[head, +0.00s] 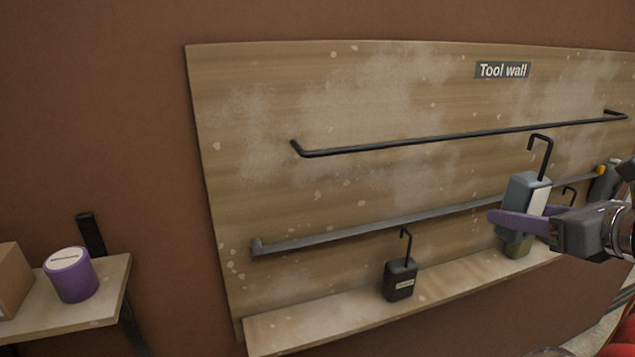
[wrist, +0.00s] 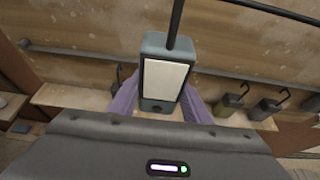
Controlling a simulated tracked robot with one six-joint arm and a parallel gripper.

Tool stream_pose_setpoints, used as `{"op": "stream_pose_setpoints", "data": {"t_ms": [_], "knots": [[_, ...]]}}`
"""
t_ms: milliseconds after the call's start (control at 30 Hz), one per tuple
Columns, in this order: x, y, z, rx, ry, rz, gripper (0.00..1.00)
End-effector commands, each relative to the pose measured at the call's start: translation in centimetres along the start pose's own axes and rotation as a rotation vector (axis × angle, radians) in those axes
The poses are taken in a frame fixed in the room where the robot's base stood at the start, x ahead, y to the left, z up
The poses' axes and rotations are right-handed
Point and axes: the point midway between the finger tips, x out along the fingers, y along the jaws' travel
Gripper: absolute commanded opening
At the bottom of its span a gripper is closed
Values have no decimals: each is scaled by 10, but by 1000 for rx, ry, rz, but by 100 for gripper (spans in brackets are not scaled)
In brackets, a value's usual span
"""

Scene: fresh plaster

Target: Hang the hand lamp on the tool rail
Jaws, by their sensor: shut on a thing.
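The hand lamp (head: 527,192) is a blue-grey box with a pale panel and a black hook on top. In the wrist view the lamp (wrist: 163,80) stands nearly upright, its panel facing the camera. My gripper (head: 515,222) is shut on its body; its purple fingers also show in the wrist view (wrist: 160,104). The black bar rail (head: 440,138) runs across the board, and a flat grey rail (head: 375,224) runs below it. In the head view the hook's top appears just under the black rail, its open end to the left. I cannot tell the depth gap.
A ledge (head: 330,320) runs below the rails. A dark hooked box (head: 400,282) and a green box (head: 517,248) stand on it. The black rail's visible length is empty. A side shelf (head: 100,300) at left holds a purple tin (head: 69,276) and a cardboard box (head: 12,279).

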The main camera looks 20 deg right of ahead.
Motion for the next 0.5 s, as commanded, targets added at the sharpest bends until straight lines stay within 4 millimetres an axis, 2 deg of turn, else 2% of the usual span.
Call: {"op": "stream_pose_setpoints", "data": {"t_ms": [500], "knots": [[28,1,12,-1,-1,4,15]]}}
